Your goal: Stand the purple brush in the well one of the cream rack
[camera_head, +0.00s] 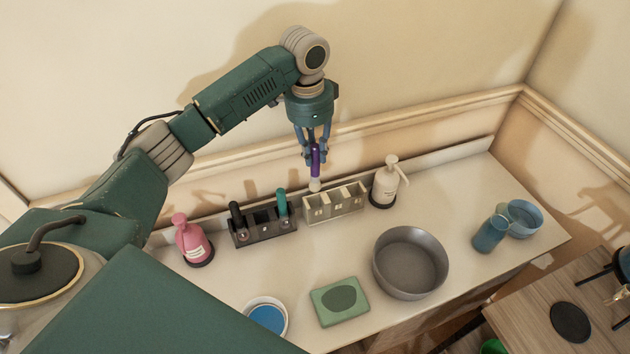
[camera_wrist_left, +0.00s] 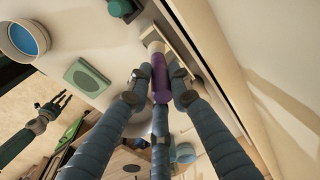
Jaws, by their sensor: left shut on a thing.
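My left gripper (camera_head: 315,160) is shut on the purple brush (camera_head: 315,162) and holds it upright, pale head down. The brush also shows between the fingers in the left wrist view (camera_wrist_left: 160,80). The cream rack (camera_head: 345,208), with several open wells, stands at the back of the counter. The brush head is over the rack's left part; I cannot tell whether its tip is inside a well. My right gripper (camera_wrist_left: 56,104) shows at the left of the wrist view, fingers spread, with nothing visible between them.
A dark rack (camera_head: 263,238) with black and teal-handled brushes stands left of the cream rack. A pink bottle (camera_head: 192,240) and cream pump bottle (camera_head: 385,184) stand nearby. A grey bowl (camera_head: 410,263), green dish (camera_head: 339,302) and blue cups (camera_head: 490,234) are in front and right.

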